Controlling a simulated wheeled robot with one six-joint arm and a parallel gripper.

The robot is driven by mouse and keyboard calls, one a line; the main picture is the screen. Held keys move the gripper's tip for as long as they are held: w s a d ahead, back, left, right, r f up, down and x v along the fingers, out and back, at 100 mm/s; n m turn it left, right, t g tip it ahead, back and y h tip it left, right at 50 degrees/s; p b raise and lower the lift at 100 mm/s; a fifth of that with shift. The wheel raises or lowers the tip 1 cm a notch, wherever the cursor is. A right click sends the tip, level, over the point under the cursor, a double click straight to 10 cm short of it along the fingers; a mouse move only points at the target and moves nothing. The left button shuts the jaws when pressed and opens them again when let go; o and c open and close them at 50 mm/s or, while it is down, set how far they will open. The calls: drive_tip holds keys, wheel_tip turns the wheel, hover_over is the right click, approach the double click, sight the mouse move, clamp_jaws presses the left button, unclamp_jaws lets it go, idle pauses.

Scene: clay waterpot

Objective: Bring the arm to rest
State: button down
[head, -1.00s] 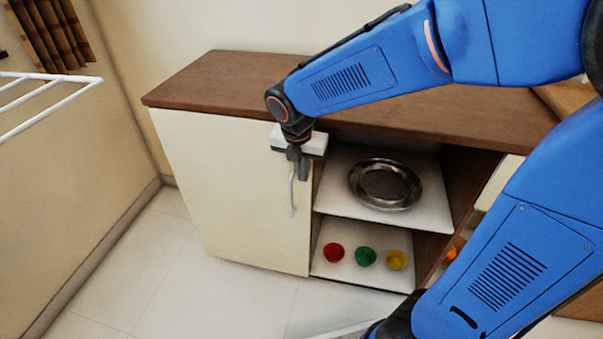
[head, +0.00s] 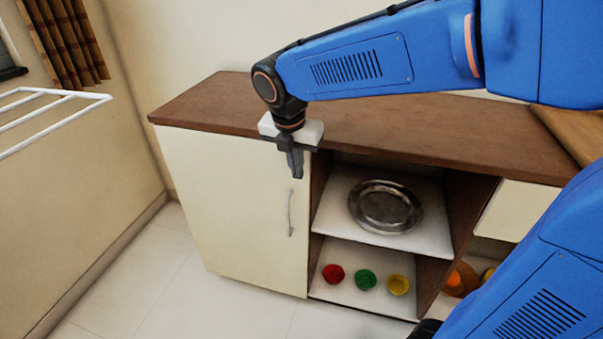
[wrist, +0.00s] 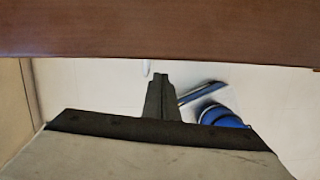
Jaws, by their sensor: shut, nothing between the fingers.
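My gripper (head: 297,172) is shut and empty. In the head view it points down in front of the cabinet's front edge, near the top of the closed cream door (head: 235,205). The door's metal handle (head: 290,213) shows just below the fingertips, apart from them. In the wrist view my gripper (wrist: 162,82) shows its dark fingers together, with the brown counter edge (wrist: 160,30) across the top of the picture. My blue arm reaches in from the right, above the counter.
A metal plate (head: 385,206) lies on the open upper shelf. Red (head: 333,273), green (head: 365,280) and yellow (head: 398,284) small items sit on the lower shelf. An orange pot (head: 461,279) is partly hidden by my arm. A white rack (head: 60,115) stands at left. The counter top looks clear.

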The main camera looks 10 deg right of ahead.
drive_tip(key=s+d+f+m+t, duration=0.1)
drive_tip(key=s+d+m, duration=0.8)
drive_tip(key=m, duration=0.5)
drive_tip(key=s+d+f+m+t+y, duration=0.1)
drive_tip(key=s+d+f+m, duration=0.1)
drive_tip(key=s+d+m, duration=0.7)
drive_tip(key=shift+s+m+y, duration=0.3)
drive_tip(key=shift+s+m, duration=1.05)
drive_tip(key=shift+m, duration=1.85)
